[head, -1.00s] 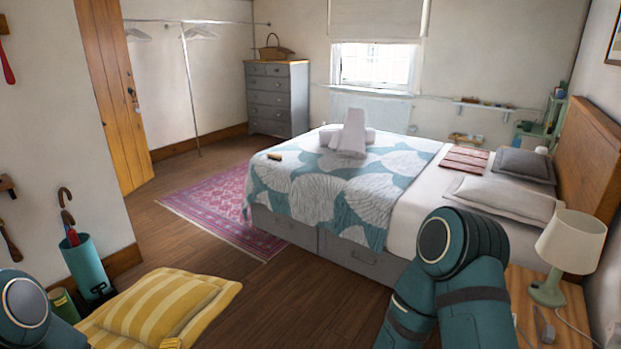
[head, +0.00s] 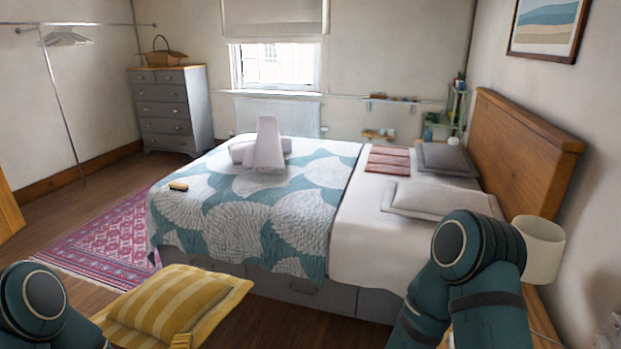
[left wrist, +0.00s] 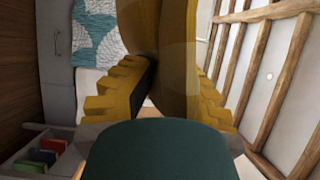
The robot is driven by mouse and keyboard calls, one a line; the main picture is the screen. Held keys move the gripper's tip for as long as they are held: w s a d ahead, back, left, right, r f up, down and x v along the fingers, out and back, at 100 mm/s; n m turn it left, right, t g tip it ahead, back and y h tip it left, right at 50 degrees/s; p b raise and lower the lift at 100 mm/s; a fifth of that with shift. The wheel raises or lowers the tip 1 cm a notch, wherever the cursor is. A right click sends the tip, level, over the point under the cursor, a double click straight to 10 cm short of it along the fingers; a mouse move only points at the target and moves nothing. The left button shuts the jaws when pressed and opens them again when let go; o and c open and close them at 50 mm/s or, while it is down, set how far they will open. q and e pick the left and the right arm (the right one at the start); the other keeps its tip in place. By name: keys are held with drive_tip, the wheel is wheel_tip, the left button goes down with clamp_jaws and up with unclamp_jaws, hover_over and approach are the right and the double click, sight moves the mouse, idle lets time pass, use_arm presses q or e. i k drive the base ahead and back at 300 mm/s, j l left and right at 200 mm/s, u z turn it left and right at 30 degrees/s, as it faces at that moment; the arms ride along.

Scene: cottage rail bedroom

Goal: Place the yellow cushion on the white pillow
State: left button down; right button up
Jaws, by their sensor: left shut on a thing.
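The yellow striped cushion (head: 172,302) is held in front of me at the lower left of the head view, short of the bed. My left gripper (head: 183,341) is shut on its near edge; only a yellow fingertip shows there. In the left wrist view the cushion (left wrist: 178,40) stands between the two ridged fingers of the left gripper (left wrist: 168,85). The white pillow (head: 440,200) lies on the bed's right side near the headboard, apart from the cushion. My right arm partly covers the view in front of it, and the right gripper is out of sight.
The bed (head: 350,250) has a teal patterned cover, folded towels (head: 265,150), a brush (head: 178,186), a folded reddish cloth (head: 388,160) and a grey pillow (head: 447,158). A lamp (head: 540,248) stands at right, by the headboard (head: 525,150). Bare sheet lies left of the white pillow.

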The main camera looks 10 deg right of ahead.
sight(441, 201)
drive_tip(key=i+z, duration=0.4)
drive_tip(key=i+j+z, duration=0.15)
drive_tip(key=z, duration=0.3)
drive_tip(key=i+j+z, duration=0.25)
drive_tip(key=z, duration=0.15)
drive_tip(key=i+j+z, duration=0.2)
drive_tip(key=j+z, duration=0.25)
drive_tip(key=i+j+z, duration=0.15)
drive_tip(key=z, duration=0.25)
drive_tip(key=j+z, duration=0.45)
drive_tip(key=i+j+z, duration=0.1)
drive_tip(key=j+z, duration=0.15)
drive_tip(key=j, duration=0.2)
drive_tip(key=j+z, duration=0.2)
drive_tip(key=j, duration=0.2)
